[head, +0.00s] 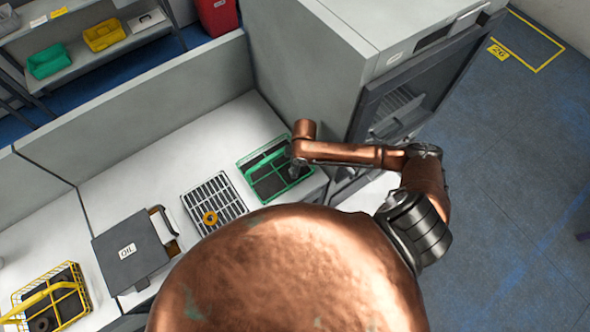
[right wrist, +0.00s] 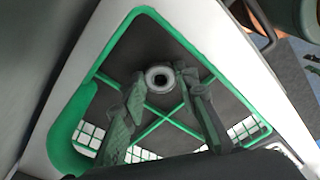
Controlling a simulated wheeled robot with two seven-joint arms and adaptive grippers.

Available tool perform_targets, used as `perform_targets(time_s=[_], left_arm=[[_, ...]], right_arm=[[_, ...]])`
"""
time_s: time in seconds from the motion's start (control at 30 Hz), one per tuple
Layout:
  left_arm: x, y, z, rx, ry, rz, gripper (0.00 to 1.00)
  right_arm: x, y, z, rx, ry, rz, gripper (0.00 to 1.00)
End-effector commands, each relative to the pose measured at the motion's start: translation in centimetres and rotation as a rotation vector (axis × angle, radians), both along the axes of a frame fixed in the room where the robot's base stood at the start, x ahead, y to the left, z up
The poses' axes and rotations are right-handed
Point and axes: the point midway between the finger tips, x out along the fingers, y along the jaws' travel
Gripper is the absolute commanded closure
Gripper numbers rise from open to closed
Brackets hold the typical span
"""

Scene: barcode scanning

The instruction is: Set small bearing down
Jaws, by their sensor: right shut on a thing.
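Beneath is the green basket (right wrist: 76,110), with a dark floor, green crossbars and mesh sides. In the head view the green basket (head: 243,172) stands at the right end of the white bench, with my right gripper (head: 297,168) over its right side. I cannot tell whether the bearing touches the basket floor. My left gripper is out of view.
A grid rack (head: 201,190) holding an orange ring (head: 210,218) lies left of the green basket. Further left are a grey OIL box (head: 128,250) and a yellow basket (head: 20,297) with dark parts. A tall grey machine (head: 310,70) stands right of the bench.

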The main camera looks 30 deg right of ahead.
Motion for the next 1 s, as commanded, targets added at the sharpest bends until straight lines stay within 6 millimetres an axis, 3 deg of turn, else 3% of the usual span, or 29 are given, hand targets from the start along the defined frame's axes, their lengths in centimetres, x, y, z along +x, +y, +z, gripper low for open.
perform_targets(time_s=[0.27, 0.3, 0.5, 1.0], left_arm=[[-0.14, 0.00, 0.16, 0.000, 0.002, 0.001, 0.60], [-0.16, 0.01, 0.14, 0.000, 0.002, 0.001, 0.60], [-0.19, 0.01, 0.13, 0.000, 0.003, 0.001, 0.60], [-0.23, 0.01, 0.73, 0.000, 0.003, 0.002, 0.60]], right_arm=[[0.03, 0.05, -0.21, 0.001, -0.001, 0.001, 0.97], [0.03, 0.04, -0.18, 0.000, -0.001, 0.001, 0.70], [0.02, 0.03, -0.20, 0.001, -0.001, 0.001, 0.56], [-0.02, -0.05, 0.72, 0.000, 0.000, 0.000, 0.55]])
